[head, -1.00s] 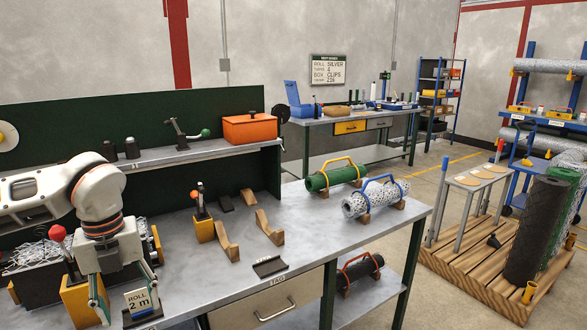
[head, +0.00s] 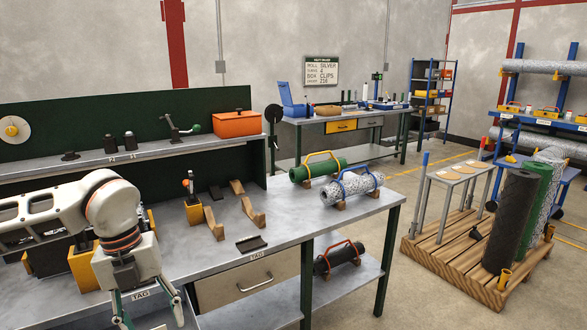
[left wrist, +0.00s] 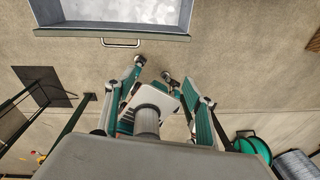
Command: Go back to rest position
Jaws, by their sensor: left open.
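My left gripper (head: 150,316) is at the lower left of the head view, pointing down in front of the workbench (head: 345,212). Its green-sided fingers are spread. In the left wrist view the open fingers (left wrist: 152,68) have no object visible between them, with concrete floor beyond. The small "ROLL 2 m" card is not visible now. My right gripper is in neither view.
A drawer or tray with a handle (left wrist: 122,44) shows at the top of the wrist view. Green (head: 318,169) and silver (head: 348,186) mesh rolls lie on the bench. A wooden pallet (head: 450,262) stands right. Floor between is clear.

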